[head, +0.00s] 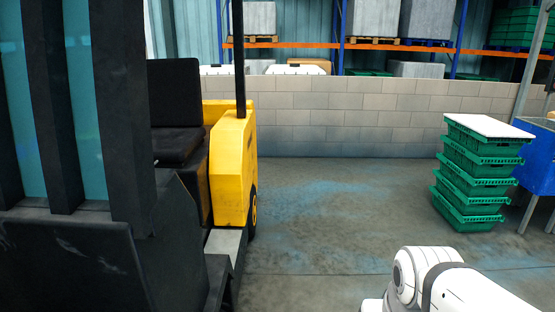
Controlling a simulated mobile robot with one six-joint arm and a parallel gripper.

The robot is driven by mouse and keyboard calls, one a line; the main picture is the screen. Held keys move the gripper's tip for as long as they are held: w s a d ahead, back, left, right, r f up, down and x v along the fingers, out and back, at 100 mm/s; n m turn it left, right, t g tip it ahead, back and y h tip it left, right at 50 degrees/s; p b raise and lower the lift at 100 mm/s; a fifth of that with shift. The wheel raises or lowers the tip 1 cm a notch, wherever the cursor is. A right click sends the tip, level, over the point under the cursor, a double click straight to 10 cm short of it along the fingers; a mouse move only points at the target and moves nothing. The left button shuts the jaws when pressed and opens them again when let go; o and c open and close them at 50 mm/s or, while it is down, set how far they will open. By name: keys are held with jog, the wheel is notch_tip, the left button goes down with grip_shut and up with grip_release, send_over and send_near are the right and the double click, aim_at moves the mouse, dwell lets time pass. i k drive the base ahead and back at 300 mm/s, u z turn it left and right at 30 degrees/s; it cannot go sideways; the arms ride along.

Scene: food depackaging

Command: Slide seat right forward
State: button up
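A black seat (174,92) with a tall backrest and a flat cushion sits on a yellow forklift (232,165) at the left in the head view. Part of the seat's left side is hidden behind the dark mast (118,95). The seat's underside and any lever or rail cannot be made out. My white arm shows at the bottom right, well apart from the seat. My gripper is not in view.
A stack of green crates (470,185) with a white top stands at the right, beside a blue container (540,160). A low block wall (340,120) runs across the back, with loaded racks (400,48) behind it. The floor between forklift and crates is clear.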

aim_at(176, 117)
jog(key=i, duration=3.3)
jog(key=u, duration=2.75)
